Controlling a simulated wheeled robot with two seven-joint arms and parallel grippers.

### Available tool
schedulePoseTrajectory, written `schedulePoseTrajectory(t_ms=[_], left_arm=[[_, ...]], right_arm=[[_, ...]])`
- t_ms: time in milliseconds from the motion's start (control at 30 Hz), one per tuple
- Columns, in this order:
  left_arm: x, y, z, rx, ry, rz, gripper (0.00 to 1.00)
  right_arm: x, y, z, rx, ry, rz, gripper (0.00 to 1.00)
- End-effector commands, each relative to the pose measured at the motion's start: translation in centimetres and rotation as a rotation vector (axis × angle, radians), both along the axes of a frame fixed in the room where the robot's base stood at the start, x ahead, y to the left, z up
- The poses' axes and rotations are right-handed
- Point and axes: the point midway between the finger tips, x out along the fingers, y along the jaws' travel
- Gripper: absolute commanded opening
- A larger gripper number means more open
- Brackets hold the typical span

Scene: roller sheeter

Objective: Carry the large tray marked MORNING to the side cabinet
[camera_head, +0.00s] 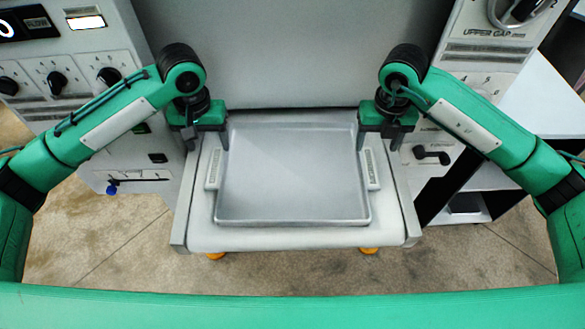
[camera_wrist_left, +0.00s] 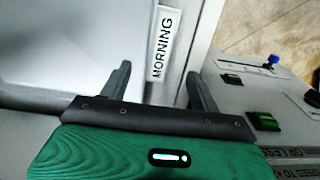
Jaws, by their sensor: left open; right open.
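The large grey metal tray (camera_head: 292,222) lies flat on the machine's front table in the head view and looks empty. A pale label plate sits along each short side. In the left wrist view, the plate reading MORNING (camera_wrist_left: 162,45) lies between the fingers. My left gripper (camera_head: 207,142) is open over the tray's left side, near the far end of that plate. My right gripper (camera_head: 378,142) is open at the tray's right side, mirroring the left. Whether any finger touches the tray I cannot tell.
The front table (camera_head: 290,240) extends slightly around the tray. Control panels with knobs (camera_head: 57,82) flank it, and a black lever (camera_head: 432,155) sticks out at right. A white cabinet (camera_head: 535,105) with open shelves stands at the far right. Bare floor (camera_head: 115,235) shows in front.

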Motion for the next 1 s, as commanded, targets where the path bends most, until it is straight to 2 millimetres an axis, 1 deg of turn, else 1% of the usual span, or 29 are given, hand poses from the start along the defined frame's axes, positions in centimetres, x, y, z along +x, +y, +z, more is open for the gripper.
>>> schedulePoseTrajectory(t_ms=[33, 200, 300, 400, 600, 867, 967, 1000], left_arm=[[-0.1, 0.0, -1.1, 0.0, 0.005, 0.001, 0.63], [0.0, 0.0, -4.3, 0.0, 0.003, 0.002, 0.63], [0.0, 0.0, -5.8, 0.0, 0.003, 0.001, 0.63], [0.0, 0.0, -6.9, -0.001, 0.001, 0.001, 0.63], [0.0, 0.0, -7.9, -0.001, 0.001, 0.0, 0.63], [0.0, 0.0, -8.0, -0.001, 0.0, 0.0, 0.63], [0.0, 0.0, -8.0, -0.001, 0.0, 0.0, 0.45], [0.0, 0.0, -8.0, -0.001, 0.0, 0.0, 0.37]], right_arm=[[-0.1, 0.0, -1.1, -0.001, 0.005, -0.002, 0.63], [0.0, 0.0, -4.3, -0.001, 0.003, -0.001, 0.63], [0.0, 0.0, -5.8, 0.0, 0.003, -0.002, 0.63], [0.0, 0.0, -6.9, -0.001, 0.002, -0.001, 0.63], [0.0, 0.0, -7.9, 0.0, 0.0, 0.0, 0.63], [0.0, 0.0, -8.0, 0.0, 0.0, 0.0, 0.63], [0.0, 0.0, -8.0, 0.0, 0.0, 0.0, 0.45], [0.0, 0.0, -8.0, 0.0, 0.0, 0.0, 0.37]])
